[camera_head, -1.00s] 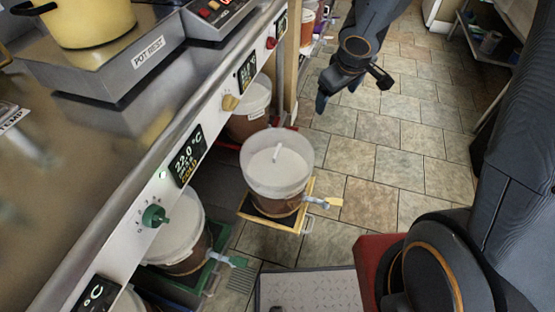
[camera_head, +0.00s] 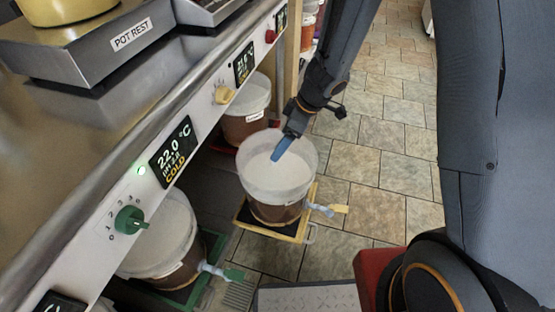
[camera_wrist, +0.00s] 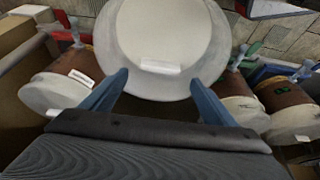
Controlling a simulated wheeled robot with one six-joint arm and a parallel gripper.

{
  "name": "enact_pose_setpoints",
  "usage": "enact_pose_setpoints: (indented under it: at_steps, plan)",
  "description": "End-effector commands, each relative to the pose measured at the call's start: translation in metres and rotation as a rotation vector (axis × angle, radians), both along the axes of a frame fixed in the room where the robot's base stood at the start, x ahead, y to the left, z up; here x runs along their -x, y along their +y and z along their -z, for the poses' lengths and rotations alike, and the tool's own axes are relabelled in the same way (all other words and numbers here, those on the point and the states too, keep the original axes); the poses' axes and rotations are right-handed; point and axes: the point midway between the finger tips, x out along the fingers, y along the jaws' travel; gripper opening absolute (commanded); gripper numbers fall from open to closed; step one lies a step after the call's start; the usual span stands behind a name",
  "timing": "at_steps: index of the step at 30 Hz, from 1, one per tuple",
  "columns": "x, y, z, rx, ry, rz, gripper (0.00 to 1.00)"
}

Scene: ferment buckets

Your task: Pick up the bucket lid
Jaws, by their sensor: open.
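The bucket lid (camera_wrist: 160,35) is a round white disc with a small white bar handle (camera_wrist: 160,67) on top. In the head view the lid (camera_head: 262,172) covers a bucket (camera_head: 275,212) of brown liquid, which sits on a wooden tray pulled out from under the counter. My gripper (camera_head: 280,152) is over the lid in the head view, and its tip hides the handle there. In the wrist view the blue fingers of my gripper (camera_wrist: 161,80) are apart, one on each side of the handle, with nothing between them touching. The exact height above the lid is hard to tell.
A second lidded bucket (camera_head: 160,235) stands at the lower left on a green tray, and another (camera_head: 246,110) stands behind. The steel counter edge (camera_head: 150,130) with knobs and displays runs along the left. Tiled floor (camera_head: 385,135) is open on the right.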

Motion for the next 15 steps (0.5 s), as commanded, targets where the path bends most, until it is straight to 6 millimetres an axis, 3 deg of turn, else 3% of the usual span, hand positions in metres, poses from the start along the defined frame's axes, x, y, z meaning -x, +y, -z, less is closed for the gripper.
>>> enact_pose_setpoints:
  at_steps: [9, 15]
  plan:
    - [-0.003, 0.009, 0.039, 0.0, 0.001, 0.001, 0.8]
    - [-0.004, 0.012, 0.045, 0.0, 0.0, 0.0, 0.8]
